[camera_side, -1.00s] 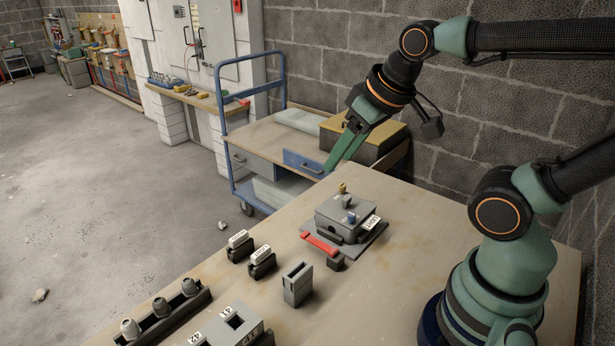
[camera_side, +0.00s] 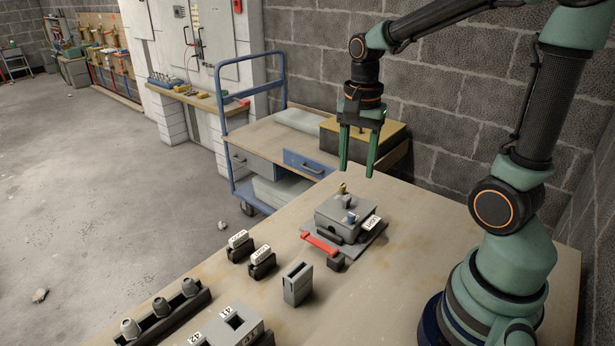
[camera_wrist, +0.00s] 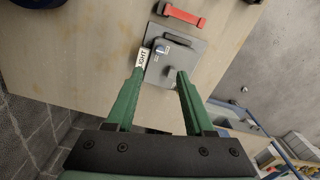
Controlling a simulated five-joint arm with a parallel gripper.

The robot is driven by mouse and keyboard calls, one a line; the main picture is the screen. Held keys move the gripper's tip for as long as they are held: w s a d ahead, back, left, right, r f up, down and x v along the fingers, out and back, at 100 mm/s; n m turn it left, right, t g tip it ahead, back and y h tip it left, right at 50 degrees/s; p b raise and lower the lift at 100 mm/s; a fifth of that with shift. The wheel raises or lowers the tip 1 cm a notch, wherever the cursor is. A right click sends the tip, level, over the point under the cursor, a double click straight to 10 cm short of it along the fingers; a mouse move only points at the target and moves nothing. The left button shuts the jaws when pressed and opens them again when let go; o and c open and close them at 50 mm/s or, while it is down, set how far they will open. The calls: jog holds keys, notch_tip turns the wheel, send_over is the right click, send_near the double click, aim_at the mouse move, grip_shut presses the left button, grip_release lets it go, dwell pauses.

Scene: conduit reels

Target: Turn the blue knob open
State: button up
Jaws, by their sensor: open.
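The blue knob (camera_side: 351,217) stands on top of a grey box (camera_side: 338,212) on the workbench, beside a white label. In the wrist view the blue knob (camera_wrist: 161,49) shows small on the grey box (camera_wrist: 180,55), beyond the fingertips. My gripper (camera_side: 356,172) is open and empty, its green fingers pointing down above the box and apart from it. In the wrist view my gripper's fingertips (camera_wrist: 160,74) frame the lower part of the box.
A red handle (camera_side: 320,243) lies in front of the box. A grey slotted block (camera_side: 298,284), two labelled blocks (camera_side: 262,258) and a rack of grey cones (camera_side: 160,310) stand nearer on the bench. A blue trolley (camera_side: 275,150) and brick wall are behind.

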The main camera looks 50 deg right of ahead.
aim_at(352, 214)
notch_tip(352, 214, down, 12)
dwell(0.6)
grip_shut()
